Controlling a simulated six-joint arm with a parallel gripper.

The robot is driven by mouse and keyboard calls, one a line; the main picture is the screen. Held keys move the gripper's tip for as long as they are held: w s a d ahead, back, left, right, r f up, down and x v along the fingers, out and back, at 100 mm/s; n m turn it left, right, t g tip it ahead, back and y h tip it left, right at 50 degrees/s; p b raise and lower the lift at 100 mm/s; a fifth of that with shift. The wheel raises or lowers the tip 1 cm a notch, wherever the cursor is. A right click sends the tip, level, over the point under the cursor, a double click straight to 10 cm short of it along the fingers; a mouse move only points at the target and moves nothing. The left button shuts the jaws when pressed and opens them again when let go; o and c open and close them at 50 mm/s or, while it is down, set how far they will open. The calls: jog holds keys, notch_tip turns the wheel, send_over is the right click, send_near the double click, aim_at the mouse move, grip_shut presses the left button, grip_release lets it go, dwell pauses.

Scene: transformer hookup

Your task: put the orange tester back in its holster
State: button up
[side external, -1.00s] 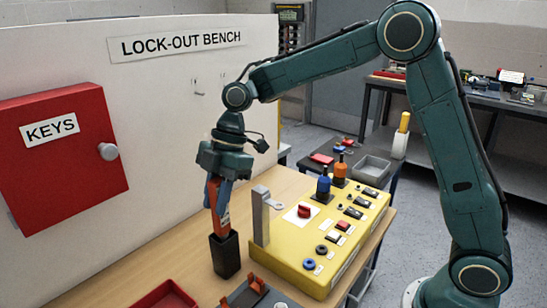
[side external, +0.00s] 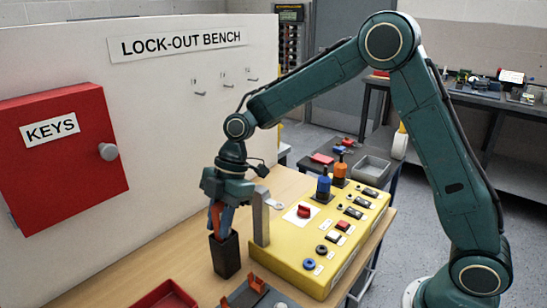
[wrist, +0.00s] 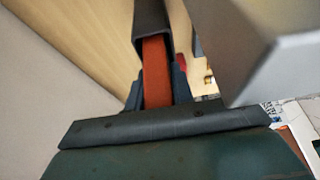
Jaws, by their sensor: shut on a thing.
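The orange tester (side external: 216,215) is between the fingers of my gripper (side external: 221,218), which is shut on it. The black holster (side external: 225,256) stands upright on the wooden bench, directly below my gripper. The tester's lower part is hidden inside the holster, and its upper part shows above the rim. In the wrist view the orange tester (wrist: 157,72) runs from my gripper (wrist: 158,92) into the dark holster (wrist: 151,18). How deep it sits inside cannot be seen.
A grey upright bracket (side external: 261,218) stands close to the right of my gripper, by the yellow control box (side external: 318,254). A red tray (side external: 165,296) lies in front. The white board (side external: 160,130) with the red key cabinet (side external: 62,150) rises behind and left.

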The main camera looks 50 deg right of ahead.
jog(key=shift+f, duration=0.15)
jog(key=o, duration=1)
jog(key=v, duration=1.2)
jog(key=shift+r, duration=0.25)
